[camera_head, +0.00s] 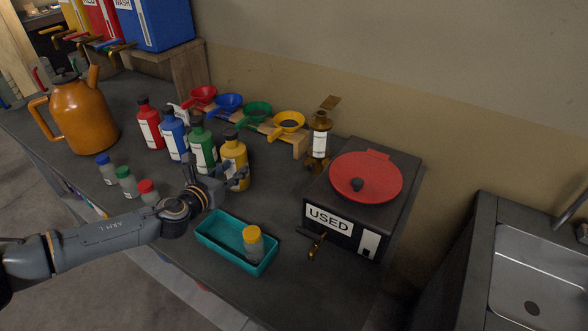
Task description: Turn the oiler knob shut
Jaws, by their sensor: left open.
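A small amber vessel with a white label (319,145) stands at the back, left of the black box. It has a brownish flat piece tilted above its top and a brass-coloured part at its foot. It looks like the oiler, but I cannot make out a knob or its setting. My left gripper (239,178) is open, in front of the yellow bottle (234,150) and left of the amber vessel, apart from it. Nothing shows held in it. My right gripper is out of view.
A black box marked USED (333,221) with a red lid (366,176) and front tap stands right. A teal tray (212,243) holds a yellow-capped jar (253,243). Several bottles, coloured funnels and an orange can (83,118) crowd the left. A sink (540,280) is far right.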

